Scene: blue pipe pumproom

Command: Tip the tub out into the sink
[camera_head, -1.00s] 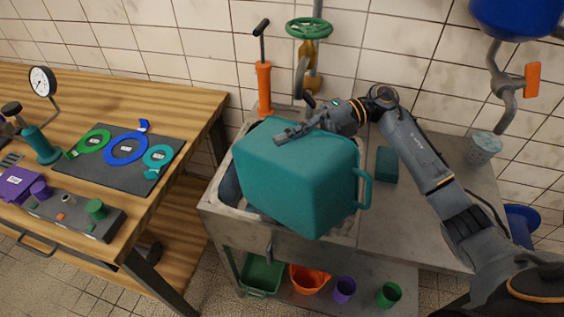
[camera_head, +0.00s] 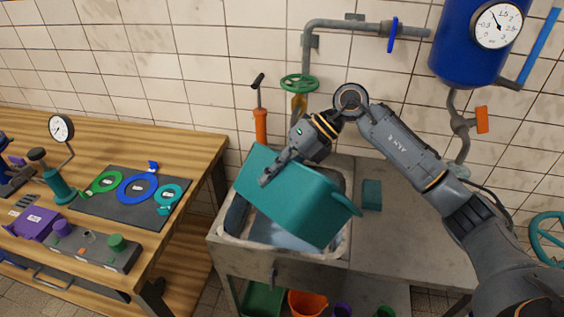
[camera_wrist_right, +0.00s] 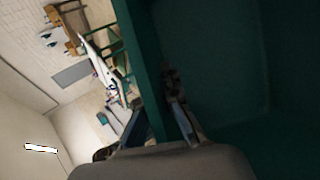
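The teal tub (camera_head: 300,205) is tilted over the sink (camera_head: 340,240), its right end lower than its left. A handle (camera_head: 345,204) shows at its right end. A pale bluish patch, possibly water, shows in the basin below it. My right gripper (camera_head: 275,172) is shut on the tub's wall near the upper left. In the right wrist view, my right gripper (camera_wrist_right: 153,115) has one finger on each side of the teal tub wall (camera_wrist_right: 145,60), with the dark inside at right. The tub's contents are hidden. My left gripper is not in view.
A wooden bench (camera_head: 190,150) at left holds a dark mat (camera_head: 125,212) with coloured rings, a gauge (camera_head: 61,128) and small parts. A green valve wheel (camera_head: 299,83) and an orange pump (camera_head: 261,125) stand behind the sink. A teal block (camera_head: 372,194) lies on the counter.

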